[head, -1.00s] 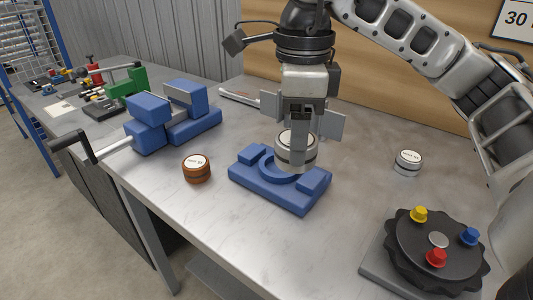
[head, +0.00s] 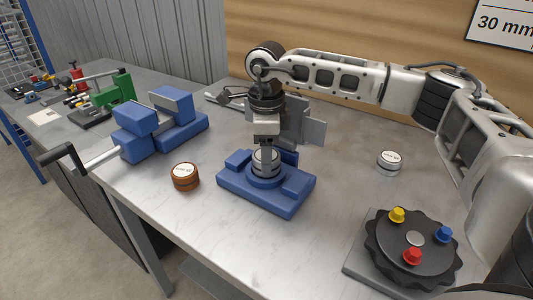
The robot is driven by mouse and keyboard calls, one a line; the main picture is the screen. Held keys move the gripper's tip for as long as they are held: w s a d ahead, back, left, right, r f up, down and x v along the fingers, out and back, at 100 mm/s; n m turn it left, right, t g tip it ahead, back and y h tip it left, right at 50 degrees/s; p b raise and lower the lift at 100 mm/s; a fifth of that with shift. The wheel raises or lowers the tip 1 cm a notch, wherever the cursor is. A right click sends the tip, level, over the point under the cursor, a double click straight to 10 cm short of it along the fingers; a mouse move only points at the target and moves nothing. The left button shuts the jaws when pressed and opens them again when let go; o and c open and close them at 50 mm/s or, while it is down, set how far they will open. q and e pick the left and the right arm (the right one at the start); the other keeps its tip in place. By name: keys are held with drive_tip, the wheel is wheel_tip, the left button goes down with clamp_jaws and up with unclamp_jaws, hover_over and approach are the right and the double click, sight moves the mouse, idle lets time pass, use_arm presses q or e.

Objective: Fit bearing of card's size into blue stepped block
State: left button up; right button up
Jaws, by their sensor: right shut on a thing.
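The blue stepped block (head: 262,201) sits on the grey workbench, with a round seat in its middle. My right gripper (head: 266,152) is over the block, shut on a silver bearing (head: 267,168) with a dark band. The bearing is low at the seat; the fingers partly hide it, and I cannot tell whether it is fully down. A copper-coloured bearing (head: 185,177) stands left of the block, and another silver bearing (head: 389,162) stands to the right. The card (head: 505,24) on the wooden back panel reads "30 mm". My left gripper is not in view.
A blue vise (head: 140,137) with a crank handle stands at the left. A black round knob plate (head: 412,250) with yellow, blue and red knobs is at the front right. A green tool (head: 112,90) stands farther back. Bench around the block is clear.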

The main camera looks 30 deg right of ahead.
drive_tip(key=shift+f, duration=0.8)
drive_tip(key=shift+f, duration=0.2)
drive_tip(key=o, duration=1.3)
drive_tip(key=shift+r, duration=0.15)
wheel_tip(320, 180, up, 12)
drive_tip(key=b, duration=0.1)
